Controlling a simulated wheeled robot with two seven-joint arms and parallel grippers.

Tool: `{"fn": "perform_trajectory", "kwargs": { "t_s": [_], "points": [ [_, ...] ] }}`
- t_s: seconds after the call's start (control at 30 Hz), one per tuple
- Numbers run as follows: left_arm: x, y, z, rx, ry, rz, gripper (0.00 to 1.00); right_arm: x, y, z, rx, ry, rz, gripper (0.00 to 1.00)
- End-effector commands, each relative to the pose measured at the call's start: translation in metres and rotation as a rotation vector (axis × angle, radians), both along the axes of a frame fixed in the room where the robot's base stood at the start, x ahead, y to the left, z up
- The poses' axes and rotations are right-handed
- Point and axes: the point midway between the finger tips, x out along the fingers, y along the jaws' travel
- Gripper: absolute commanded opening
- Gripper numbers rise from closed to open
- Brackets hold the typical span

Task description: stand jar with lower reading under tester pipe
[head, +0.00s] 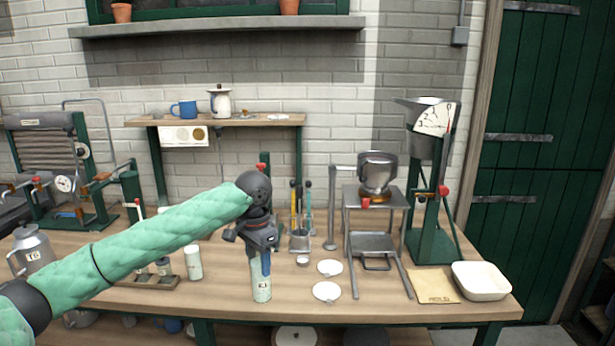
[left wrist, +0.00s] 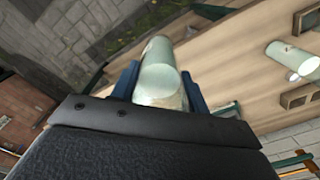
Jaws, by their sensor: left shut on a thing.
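My left gripper (head: 264,262) is shut on a pale green jar (head: 261,289), held upright at the table's front middle. I cannot tell whether its base touches the wood. In the left wrist view the same jar (left wrist: 158,75) sits between the two blue fingers. Another pale jar (head: 193,263) stands left of it beside a small wooden rack (head: 150,281); a pale jar also shows in the left wrist view (left wrist: 293,58). No reading on either jar is legible. I cannot tell for sure which fitting is the tester pipe. My right gripper is out of view.
White discs (head: 326,291) lie right of the held jar. A metal stand with a pot (head: 377,174), a dial scale (head: 435,121) and a white tray (head: 481,281) fill the right. A green press with a gauge (head: 65,184) and a metal can (head: 33,249) stand left.

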Motion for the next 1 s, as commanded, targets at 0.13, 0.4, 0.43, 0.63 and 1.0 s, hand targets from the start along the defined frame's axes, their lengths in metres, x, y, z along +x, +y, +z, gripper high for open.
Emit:
{"fn": "perform_trajectory", "kwargs": {
  "t_s": [0.13, 0.4, 0.43, 0.63, 1.0],
  "points": [
    [-0.001, -0.007, 0.007, -0.001, -0.001, 0.188, 0.12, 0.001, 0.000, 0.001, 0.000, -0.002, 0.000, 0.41],
    [-0.012, -0.005, 0.013, 0.000, 0.001, 0.528, 0.12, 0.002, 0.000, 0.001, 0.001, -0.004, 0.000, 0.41],
    [-0.014, -0.003, 0.011, 0.000, 0.001, 0.563, 0.12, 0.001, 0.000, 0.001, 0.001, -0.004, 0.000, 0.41],
    [-0.041, 0.016, -0.026, 0.002, 0.003, 0.743, 0.12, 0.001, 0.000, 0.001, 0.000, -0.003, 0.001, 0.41],
    [-0.096, 0.055, -0.108, 0.002, 0.004, 0.778, 0.12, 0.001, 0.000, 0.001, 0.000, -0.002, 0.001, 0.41]
  ]
}}
